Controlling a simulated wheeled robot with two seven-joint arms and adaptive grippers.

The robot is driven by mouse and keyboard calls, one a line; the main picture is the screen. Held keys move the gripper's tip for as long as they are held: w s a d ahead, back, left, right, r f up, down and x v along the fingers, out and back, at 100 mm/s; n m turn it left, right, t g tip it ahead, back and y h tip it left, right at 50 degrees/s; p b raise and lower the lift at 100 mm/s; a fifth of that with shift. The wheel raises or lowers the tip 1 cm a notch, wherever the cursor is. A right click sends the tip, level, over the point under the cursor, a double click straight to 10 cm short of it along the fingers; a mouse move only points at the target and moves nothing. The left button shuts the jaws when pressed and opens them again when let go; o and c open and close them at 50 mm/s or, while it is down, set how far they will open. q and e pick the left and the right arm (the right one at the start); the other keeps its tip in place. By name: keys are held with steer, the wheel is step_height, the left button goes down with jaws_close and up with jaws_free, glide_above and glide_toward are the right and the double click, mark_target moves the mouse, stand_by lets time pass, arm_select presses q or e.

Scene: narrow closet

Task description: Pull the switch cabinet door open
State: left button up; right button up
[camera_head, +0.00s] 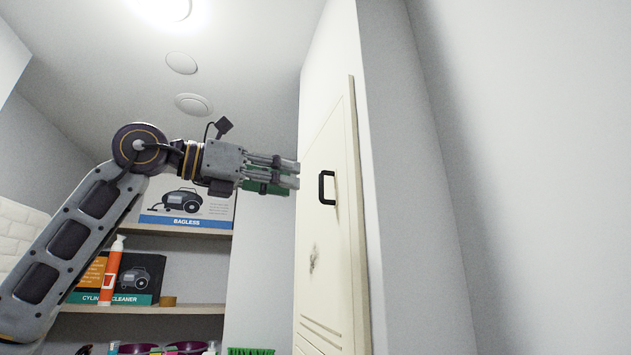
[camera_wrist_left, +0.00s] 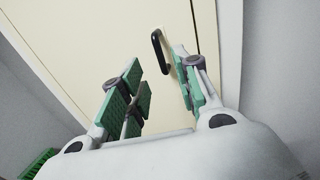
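The switch cabinet door (camera_head: 325,235) is a tall cream panel on the wall, and it looks shut. Its black handle (camera_head: 327,188) sits on the upper part of the door; the handle also shows in the left wrist view (camera_wrist_left: 161,51), beyond the fingers and close to the right finger's tip. My left gripper (camera_head: 297,174) reaches toward the door from the left, a little short of the handle and level with it. In the left wrist view the green-padded fingers (camera_wrist_left: 158,72) stand wide apart with nothing between them. My right gripper is not in view.
Shelves at the left hold a bagless vacuum box (camera_head: 188,203), a cylinder cleaner box (camera_head: 132,277) and an orange bottle (camera_head: 111,272). A green brush (camera_head: 250,351) is at the bottom edge. The wall right of the door is bare.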

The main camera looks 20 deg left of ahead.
arm_select(q)
steer(key=p+x, duration=0.2)
steer(key=x, duration=0.5)
steer(key=shift+w+d, duration=0.1)
steer(key=shift+w, duration=0.05)
jaws_close()
stand_by(0.3)
